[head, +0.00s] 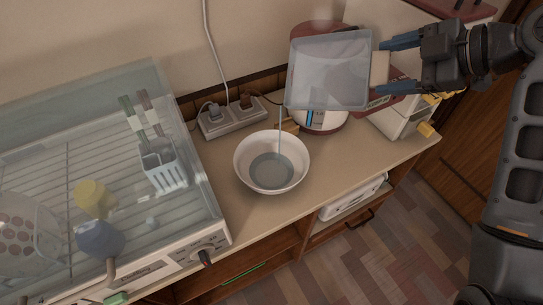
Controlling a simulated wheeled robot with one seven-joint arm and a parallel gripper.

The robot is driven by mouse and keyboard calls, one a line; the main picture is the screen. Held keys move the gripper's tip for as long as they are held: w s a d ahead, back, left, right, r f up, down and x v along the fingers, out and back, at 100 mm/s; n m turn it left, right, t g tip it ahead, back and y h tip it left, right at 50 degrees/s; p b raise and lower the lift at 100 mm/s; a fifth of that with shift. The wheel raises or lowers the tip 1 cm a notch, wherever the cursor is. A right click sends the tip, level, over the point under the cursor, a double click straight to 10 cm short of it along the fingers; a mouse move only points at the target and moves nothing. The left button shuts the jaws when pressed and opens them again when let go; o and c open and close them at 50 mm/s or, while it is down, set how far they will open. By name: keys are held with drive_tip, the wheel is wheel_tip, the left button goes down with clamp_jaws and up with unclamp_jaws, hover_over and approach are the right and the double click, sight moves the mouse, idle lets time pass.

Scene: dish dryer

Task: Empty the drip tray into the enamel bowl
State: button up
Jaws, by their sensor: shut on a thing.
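The drip tray (328,72) is a translucent grey, flat tray held tilted in the air above and to the right of the bowl. My gripper (382,57) is shut on a pale tab at its right edge. A thin stream of water (280,130) falls from the tray's lower left corner. The white enamel bowl (243,157) stands upright on the counter below, and the stream runs into it. Greyish water (272,171) covers the bowl's bottom. The tray and the bowl are apart.
The dish dryer (190,235) with its clear cover stands at the left, with dishes and a cutlery holder (163,165) inside. A power strip (232,117) lies behind the bowl. A red and white appliance (322,120) stands behind the tray. The counter right of the bowl (350,160) is clear.

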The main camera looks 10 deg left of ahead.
drive_tip(key=shift+s+a+f+n+t+h, duration=0.4)
drive_tip(key=shift+s+a+f+n+h, duration=0.1)
drive_tip(key=shift+s+a+f, duration=0.35)
idle(0.8)
drive_tip(key=w+d+r+m+g+y, duration=0.1)
drive_tip(key=w+d+r+y, duration=0.1)
drive_tip(key=w+d, duration=0.1)
drive_tip(key=shift+w+d+r+m+g, duration=0.1)
drive_tip(key=shift+w+r+m+g, duration=0.1)
drive_tip(key=shift+r+m+g, duration=0.2)
drive_tip(key=w+d+r+m+g+y, duration=0.2)
drive_tip(key=w+d+r+m+y, duration=0.1)
drive_tip(key=w+d+r, duration=0.2)
drive_tip(key=shift+w+d+r+m+g+y, duration=0.3)
drive_tip(key=shift+w+r+m, duration=0.1)
drive_tip(key=shift+w, duration=0.4)
drive_tip(key=shift+r, duration=2.45)
